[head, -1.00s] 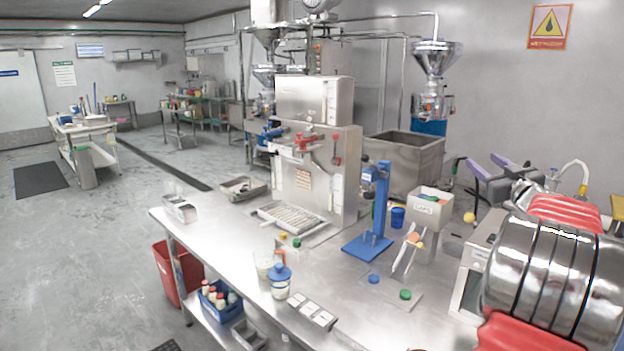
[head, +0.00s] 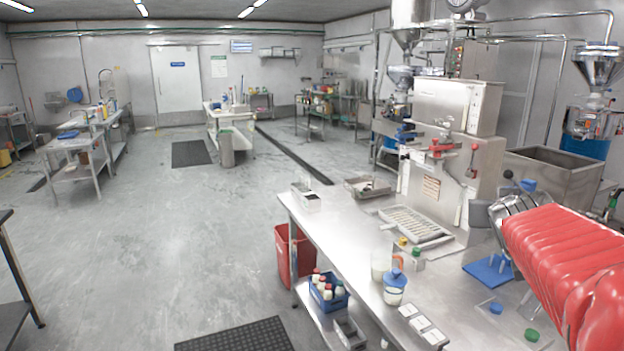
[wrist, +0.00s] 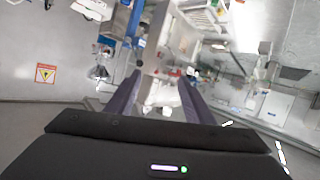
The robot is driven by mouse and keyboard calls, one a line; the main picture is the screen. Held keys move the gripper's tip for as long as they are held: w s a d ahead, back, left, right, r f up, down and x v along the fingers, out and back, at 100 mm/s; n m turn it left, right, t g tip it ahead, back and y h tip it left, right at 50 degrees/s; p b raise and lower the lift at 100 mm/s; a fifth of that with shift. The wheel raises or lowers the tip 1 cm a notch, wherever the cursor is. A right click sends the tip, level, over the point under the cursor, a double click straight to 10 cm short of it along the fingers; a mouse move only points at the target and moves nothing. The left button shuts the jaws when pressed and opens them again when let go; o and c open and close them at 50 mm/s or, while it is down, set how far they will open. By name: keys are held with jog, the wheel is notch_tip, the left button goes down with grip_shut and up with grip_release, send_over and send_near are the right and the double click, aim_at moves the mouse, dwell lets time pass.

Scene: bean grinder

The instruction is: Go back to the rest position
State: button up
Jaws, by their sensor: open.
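My gripper (wrist: 160,92) is open in the wrist view, its two dark purple fingers apart with nothing between them. The view past the fingers is tilted and shows the room, so the gripper appears raised clear of the worktop. In the head view my red, ribbed arm crosses the right edge.
The steel worktop (head: 345,240) bears a coffee machine (head: 440,160), a blue stand base (head: 488,271), a blue-lidded jar (head: 394,290) and white tiles (head: 425,325). A red bin (head: 288,255) stands at its left end. The floor (head: 150,240) to the left is open.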

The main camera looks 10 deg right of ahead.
jog(key=s+a+f+n+g+y, duration=0.2)
jog(key=s+a+f, duration=0.4)
jog(key=a, duration=0.5)
jog(key=s+a+f+n+g+y, duration=0.1)
jog(key=s+a+f+g+y, duration=0.1)
jog(key=s+a+f, duration=0.4)
jog(key=s+a+f+n+g+y, duration=0.2)
jog(key=s+a+f+y, duration=0.2)
jog(key=a, duration=1.3)
jog(key=s+f, duration=0.3)
jog(key=shift+s+n+y, duration=0.3)
jog(key=shift+s, duration=0.1)
